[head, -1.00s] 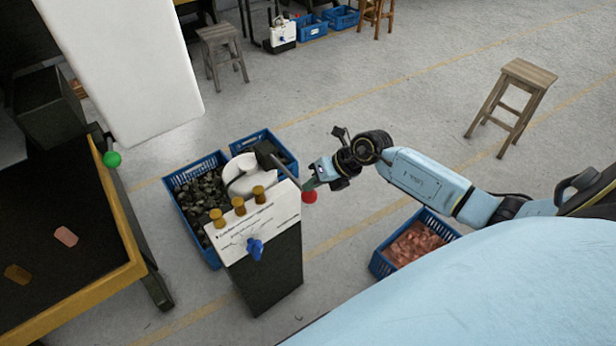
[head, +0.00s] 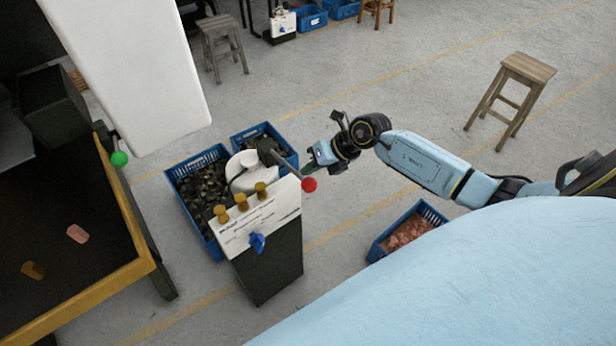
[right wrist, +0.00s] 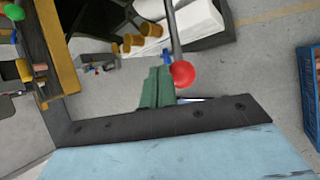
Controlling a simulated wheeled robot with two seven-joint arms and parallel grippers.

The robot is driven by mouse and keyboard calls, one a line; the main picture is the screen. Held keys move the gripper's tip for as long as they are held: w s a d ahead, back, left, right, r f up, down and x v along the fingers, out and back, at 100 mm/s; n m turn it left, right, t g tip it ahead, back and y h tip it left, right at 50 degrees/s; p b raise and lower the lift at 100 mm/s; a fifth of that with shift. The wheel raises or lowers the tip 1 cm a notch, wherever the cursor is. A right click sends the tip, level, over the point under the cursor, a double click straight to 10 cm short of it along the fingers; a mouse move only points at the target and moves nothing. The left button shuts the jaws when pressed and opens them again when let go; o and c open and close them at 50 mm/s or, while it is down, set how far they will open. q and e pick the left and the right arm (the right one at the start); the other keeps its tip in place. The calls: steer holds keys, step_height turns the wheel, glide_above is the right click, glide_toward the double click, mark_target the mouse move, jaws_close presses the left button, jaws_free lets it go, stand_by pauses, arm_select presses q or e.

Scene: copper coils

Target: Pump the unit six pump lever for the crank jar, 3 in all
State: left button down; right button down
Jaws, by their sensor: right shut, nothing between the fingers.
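The pump unit (head: 286,262) is a dark pedestal with a white slanted panel, amber knobs and a blue handle. A white rounded body, perhaps the jar, stands behind the panel (head: 240,168). The pump lever is a dark rod ending in a red ball (head: 309,185), which overhangs the panel's right edge. My right gripper (head: 308,167) is shut and empty, just above the ball in the head view. In the right wrist view the red ball (right wrist: 182,74) is beside the green fingertips (right wrist: 158,72); I cannot tell if they touch. My left gripper is not in view.
Blue crates of dark lumps (head: 172,176) stand behind the unit; another with copper-coloured pieces (head: 376,252) is at right. A yellow-edged table (head: 75,303) is at left, with a green ball (head: 119,158) by its edge. A stool (head: 528,70) stands on open floor.

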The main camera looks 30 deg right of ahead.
steer(key=shift+w+r+p, duration=0.2)
steer(key=shift+r+p, duration=0.8)
steer(key=shift+r, duration=0.25)
steer(key=shift+w+r+p, duration=0.2)
steer(key=shift+r+p, duration=0.75)
steer(key=shift+r, duration=0.3)
steer(key=shift+a, duration=0.1)
